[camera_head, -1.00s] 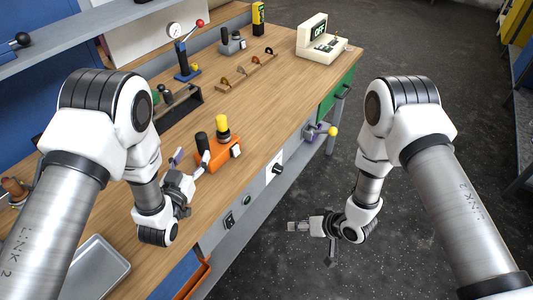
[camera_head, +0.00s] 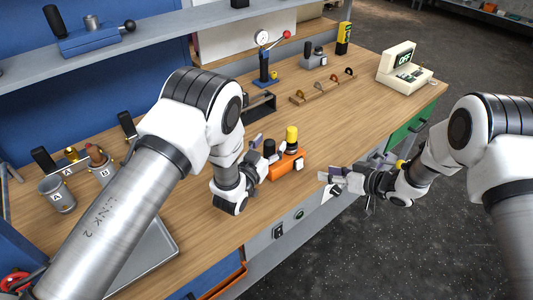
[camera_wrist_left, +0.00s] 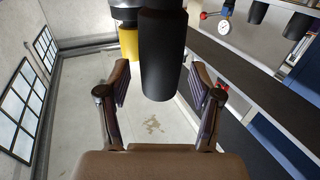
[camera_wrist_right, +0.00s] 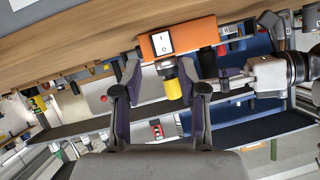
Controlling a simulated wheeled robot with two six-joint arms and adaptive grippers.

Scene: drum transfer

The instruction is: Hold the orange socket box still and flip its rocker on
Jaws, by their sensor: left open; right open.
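The orange socket box (camera_head: 287,168) sits near the front edge of the workbench, with a yellow plug (camera_head: 291,138) and a black plug (camera_head: 269,147) standing on top. Its white rocker (camera_head: 299,164) is on the side facing the bench front; it shows in the right wrist view (camera_wrist_right: 162,44) with I and O marks. My left gripper (camera_head: 256,154) is open at the box's left end, its fingers either side of the black plug (camera_wrist_left: 163,55); I cannot tell if they touch it. My right gripper (camera_head: 326,184) is open and empty, in front and to the right of the box, apart from it.
A grey tray (camera_head: 150,262) lies at the bench's front left. A black holder (camera_head: 262,103), a lever press with a gauge (camera_head: 264,65) and a rail of hooks (camera_head: 322,89) stand behind the box. Bench-front switches (camera_head: 279,231) are below.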

